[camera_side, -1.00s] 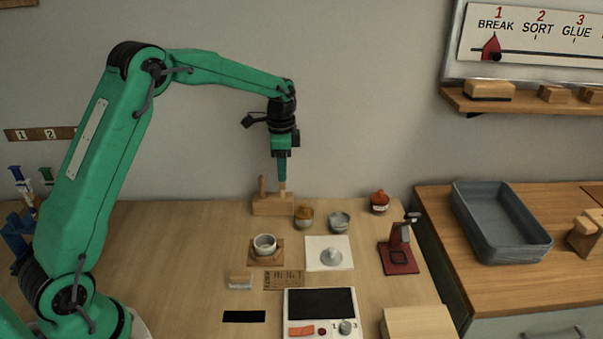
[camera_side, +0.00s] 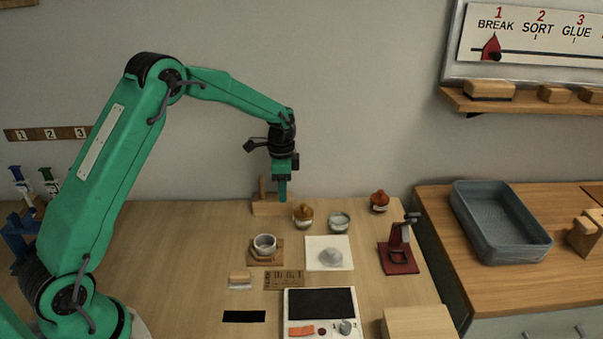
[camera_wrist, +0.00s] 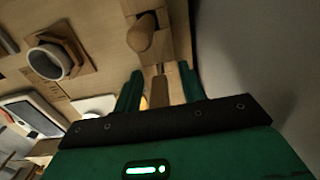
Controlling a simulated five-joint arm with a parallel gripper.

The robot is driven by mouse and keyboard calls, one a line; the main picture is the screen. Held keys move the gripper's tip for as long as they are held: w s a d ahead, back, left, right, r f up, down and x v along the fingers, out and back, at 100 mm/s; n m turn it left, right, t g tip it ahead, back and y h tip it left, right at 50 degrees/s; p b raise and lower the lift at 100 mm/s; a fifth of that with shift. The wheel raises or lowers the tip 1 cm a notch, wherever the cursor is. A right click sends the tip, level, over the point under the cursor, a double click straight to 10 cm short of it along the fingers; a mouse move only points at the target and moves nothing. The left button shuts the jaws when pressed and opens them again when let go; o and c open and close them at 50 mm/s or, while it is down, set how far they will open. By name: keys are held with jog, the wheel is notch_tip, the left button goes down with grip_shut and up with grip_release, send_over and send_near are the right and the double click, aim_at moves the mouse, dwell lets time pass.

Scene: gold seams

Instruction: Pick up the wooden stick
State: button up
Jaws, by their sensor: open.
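The wooden stick (camera_wrist: 159,88) shows in the wrist view as a thin pale stick between my two green fingers. It stands at the wooden holder block (camera_side: 266,209), which sits at the back of the table in the side view. My gripper (camera_side: 282,199) points straight down at the right part of this block. In the wrist view my gripper (camera_wrist: 161,75) is open, with a finger on each side of the stick and gaps beside it. The stick is hidden behind my fingers in the side view.
A thicker wooden peg (camera_side: 262,187) stands at the block's left end, close to my fingers. A jar (camera_side: 303,215) and a grey pot (camera_side: 339,222) stand just right of the block. A white cup (camera_side: 264,244) is in front. The wall is close behind.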

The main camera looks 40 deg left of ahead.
jog(key=shift+f, duration=0.1)
dwell(0.4)
grip_shut()
jog(key=shift+r, duration=0.7)
jog(key=r, duration=0.3)
jog(key=shift+s+d+r, duration=0.1)
jog(key=shift+s+d, duration=0.05)
jog(key=shift+d, duration=0.25)
jog(key=s+d+r, duration=0.4)
jog(key=d+r, duration=0.2)
jog(key=d, duration=0.4)
jog(key=shift+s+r, duration=0.15)
jog(key=shift+r, duration=0.05)
jog(key=shift+s, duration=0.1)
jog(key=s+a+f+g, duration=0.1)
jog(key=s+a+g, duration=0.1)
jog(key=s, duration=0.6)
jog(key=shift+f, duration=0.3)
